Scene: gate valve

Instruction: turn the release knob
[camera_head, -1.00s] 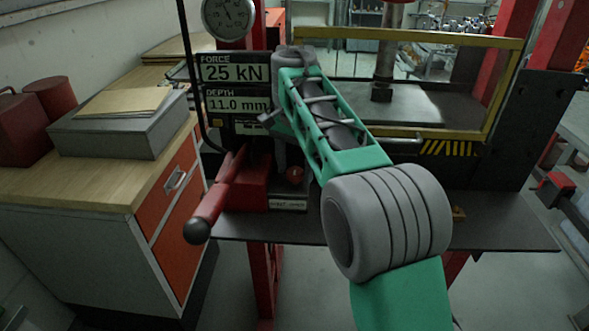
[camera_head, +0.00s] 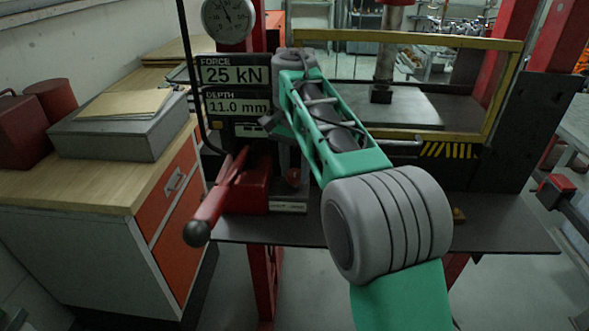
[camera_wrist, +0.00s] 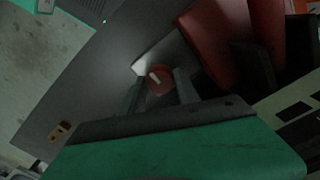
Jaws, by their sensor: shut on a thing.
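The release knob (camera_wrist: 158,78) is small, round and red with a pale mark on top. In the wrist view it sits between the two fingers of my gripper (camera_wrist: 160,88), which is shut on it. In the head view the red knob (camera_head: 293,177) shows only in part, just behind and below my green forearm, above a small white label plate. My gripper is mostly hidden there behind the arm.
A red pump lever (camera_head: 215,205) with a black ball end stands left of the knob. The display panel (camera_head: 236,90) reads 25 kN and 11.0 mm, with a dial gauge (camera_head: 228,17) above. A yellow-framed guard (camera_head: 420,38) stands right. A wooden-topped cabinet (camera_head: 110,195) is at left.

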